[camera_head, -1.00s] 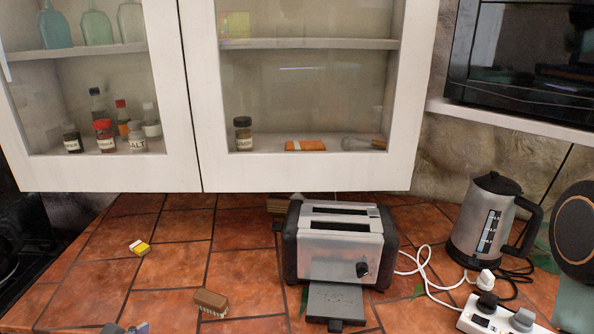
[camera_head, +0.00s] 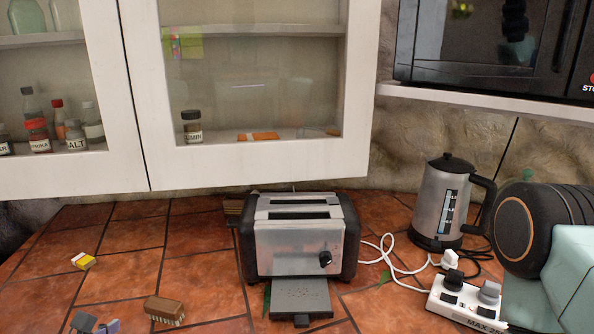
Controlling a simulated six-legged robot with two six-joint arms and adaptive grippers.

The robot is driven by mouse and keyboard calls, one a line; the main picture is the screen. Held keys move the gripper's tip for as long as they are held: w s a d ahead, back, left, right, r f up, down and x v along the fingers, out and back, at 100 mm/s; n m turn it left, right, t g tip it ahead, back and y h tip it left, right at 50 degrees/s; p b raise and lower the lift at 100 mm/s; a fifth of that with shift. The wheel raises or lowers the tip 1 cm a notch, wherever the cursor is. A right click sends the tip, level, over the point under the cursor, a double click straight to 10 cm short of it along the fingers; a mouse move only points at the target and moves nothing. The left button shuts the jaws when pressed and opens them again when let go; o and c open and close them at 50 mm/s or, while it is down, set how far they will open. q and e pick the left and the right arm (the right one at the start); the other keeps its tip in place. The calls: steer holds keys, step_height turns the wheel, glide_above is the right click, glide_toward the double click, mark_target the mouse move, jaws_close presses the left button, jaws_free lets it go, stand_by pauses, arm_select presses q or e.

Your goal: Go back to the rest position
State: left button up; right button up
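Neither my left gripper nor my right gripper can be made out in the head view. The counter (camera_head: 125,282) with reddish-brown tiles lies below, and no arm of mine clearly reaches over it. At the bottom left edge is a small grey and bluish item (camera_head: 93,323), partly cut off. I cannot tell what it is.
A silver toaster (camera_head: 285,240) stands mid-counter. A brown brush-like block (camera_head: 164,309) and a small yellow-and-white item (camera_head: 83,261) lie left. A kettle (camera_head: 435,205), white power strip (camera_head: 462,305) and black round device (camera_head: 515,235) stand right. A glass-fronted cabinet (camera_head: 135,100) hangs above.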

arm_select(q)
steer(key=shift+b+x, duration=0.95)
steer(key=shift+x, duration=0.35)
